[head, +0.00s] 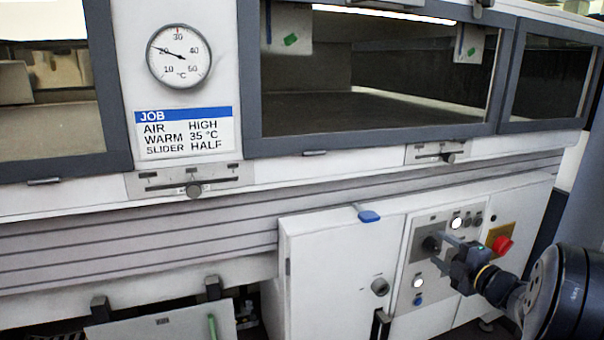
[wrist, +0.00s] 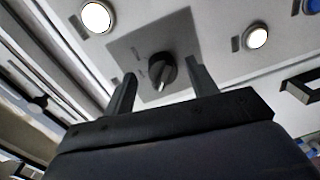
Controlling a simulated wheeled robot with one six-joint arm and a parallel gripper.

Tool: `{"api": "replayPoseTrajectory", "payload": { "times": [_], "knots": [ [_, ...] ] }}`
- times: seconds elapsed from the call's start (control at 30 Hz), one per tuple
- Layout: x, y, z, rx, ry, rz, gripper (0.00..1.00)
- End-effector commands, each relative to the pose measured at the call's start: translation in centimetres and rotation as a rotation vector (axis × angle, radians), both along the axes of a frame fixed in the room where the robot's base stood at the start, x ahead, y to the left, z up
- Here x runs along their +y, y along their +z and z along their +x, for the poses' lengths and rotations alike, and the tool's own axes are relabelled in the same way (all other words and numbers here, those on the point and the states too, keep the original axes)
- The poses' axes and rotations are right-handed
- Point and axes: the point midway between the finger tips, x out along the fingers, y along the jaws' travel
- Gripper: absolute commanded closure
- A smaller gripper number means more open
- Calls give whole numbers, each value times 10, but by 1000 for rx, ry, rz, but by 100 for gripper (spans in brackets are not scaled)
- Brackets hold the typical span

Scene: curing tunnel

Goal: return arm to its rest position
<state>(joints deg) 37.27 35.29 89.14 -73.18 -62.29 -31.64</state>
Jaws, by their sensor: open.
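My gripper (head: 444,252) is in front of the control panel at the lower right of the head view. In the wrist view its two fingers (wrist: 162,84) stand apart with nothing held between them. A black rotary knob (wrist: 161,71) shows in the gap between the fingers, on a grey plate. The same knob (head: 431,244) is just beyond the fingertips in the head view. I cannot tell whether a finger touches it. My arm reaches in from the right edge.
Near the gripper are a red button (head: 502,245) on a yellow plate, a lit white lamp (head: 456,223) and a second knob (head: 380,287). A blue handle (head: 368,216) sticks out at the cabinet top. A gauge (head: 179,56) and job card (head: 184,133) are at upper left.

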Motion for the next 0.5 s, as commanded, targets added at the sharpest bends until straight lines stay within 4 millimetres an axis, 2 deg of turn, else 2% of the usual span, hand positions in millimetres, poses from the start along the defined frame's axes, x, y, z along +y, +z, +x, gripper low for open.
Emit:
{"api": "replayPoseTrajectory", "payload": {
  "times": [0.1, 0.5],
  "knots": [
    [6, -3, 13, 0, 1, 0, 45],
    [4, -1, 10, 19, 0, 50, 45]
  ]
}}
